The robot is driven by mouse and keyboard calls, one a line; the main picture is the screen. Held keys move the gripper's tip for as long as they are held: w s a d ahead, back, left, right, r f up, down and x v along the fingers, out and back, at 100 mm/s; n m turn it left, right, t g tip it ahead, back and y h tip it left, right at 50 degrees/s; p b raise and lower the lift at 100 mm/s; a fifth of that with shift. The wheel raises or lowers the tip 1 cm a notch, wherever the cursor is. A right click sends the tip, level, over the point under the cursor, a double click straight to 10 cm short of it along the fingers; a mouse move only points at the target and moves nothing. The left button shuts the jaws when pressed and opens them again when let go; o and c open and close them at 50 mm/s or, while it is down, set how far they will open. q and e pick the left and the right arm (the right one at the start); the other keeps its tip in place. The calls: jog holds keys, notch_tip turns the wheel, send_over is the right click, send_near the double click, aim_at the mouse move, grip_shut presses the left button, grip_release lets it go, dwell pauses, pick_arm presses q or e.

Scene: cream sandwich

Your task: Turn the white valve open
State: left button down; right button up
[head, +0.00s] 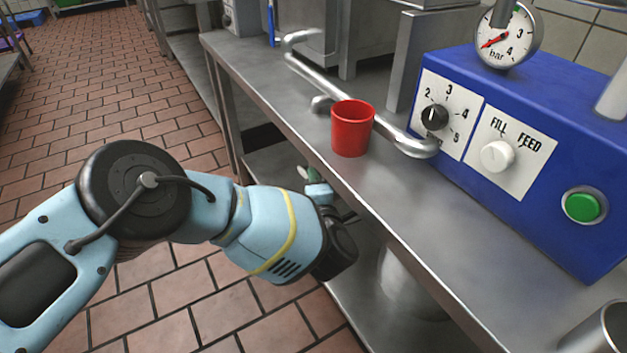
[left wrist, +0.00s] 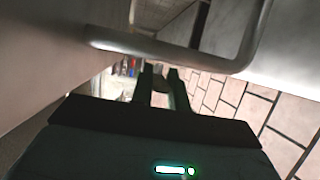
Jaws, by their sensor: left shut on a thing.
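The white valve is a round white knob (head: 497,156) on a white panel marked FILL FEED, on the front of the blue machine (head: 560,140). My left gripper (head: 314,178) is low beside the counter's front edge, well left of the knob and apart from it. Its dark fingers (left wrist: 162,88) also show in the left wrist view. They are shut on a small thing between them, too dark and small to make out. The knob is not in the left wrist view. My right gripper is in neither view.
A red cup (head: 351,135) stands near the counter's (head: 415,205) front edge, beside a bent metal pipe (head: 330,88). A black dial (head: 434,117), a green button (head: 582,207) and a pressure gauge (head: 508,36) are around the knob.

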pick_arm(q)
jog(key=shift+a+r+g+p, duration=0.1)
jog(key=shift+r+g+p, duration=0.35)
jog(key=shift+g, duration=0.15)
jog(key=shift+f+n, duration=0.1)
jog(key=shift+n, duration=0.2)
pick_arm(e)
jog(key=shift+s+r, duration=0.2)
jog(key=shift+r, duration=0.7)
pick_arm(q)
jog(key=c, duration=1.5)
grip_release()
jog(key=shift+o, duration=0.7)
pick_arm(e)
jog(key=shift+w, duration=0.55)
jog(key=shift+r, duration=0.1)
